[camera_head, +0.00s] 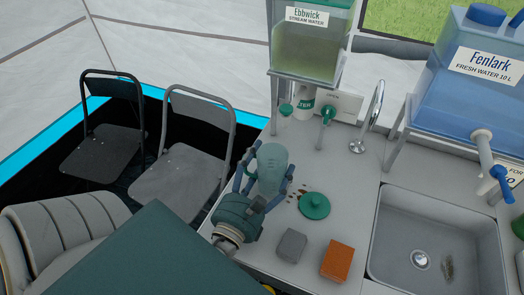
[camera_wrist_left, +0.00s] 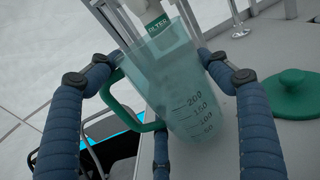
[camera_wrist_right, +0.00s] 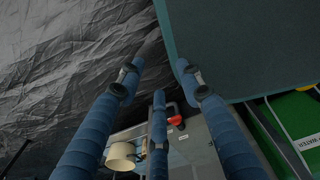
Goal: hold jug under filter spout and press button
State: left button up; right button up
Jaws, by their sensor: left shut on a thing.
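The translucent teal measuring jug (camera_head: 272,163) is over the counter's left part, in front of the filter; I cannot tell whether it touches the counter. My left gripper (camera_head: 263,180) is shut on it. In the left wrist view the jug (camera_wrist_left: 180,95) shows its scale and green handle, between the blue fingers. The white filter cartridge (camera_head: 303,104) is under the stream water tank (camera_head: 312,52), beyond the jug, with a green tap (camera_head: 328,114) beside it. Its label (camera_wrist_left: 158,27) shows past the jug's rim. The button is not clear. My right gripper (camera_wrist_right: 158,85) is open and empty.
A green lid (camera_head: 314,206), a grey block (camera_head: 291,246) and an orange block (camera_head: 337,261) lie on the counter. A curved metal faucet (camera_head: 368,122) stands near the sink (camera_head: 376,235). A blue fresh water tank (camera_head: 465,85) is at right. Folding chairs (camera_head: 185,165) stand left.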

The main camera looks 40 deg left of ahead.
pick_arm(q)
jog(key=shift+w+a+r, duration=0.15)
jog(key=shift+w, duration=0.35)
jog(key=p+x, duration=0.2)
jog(key=x, duration=0.2)
jog(key=shift+w, duration=0.1)
jog(key=shift+x, duration=0.85)
jog(key=shift+w, duration=0.3)
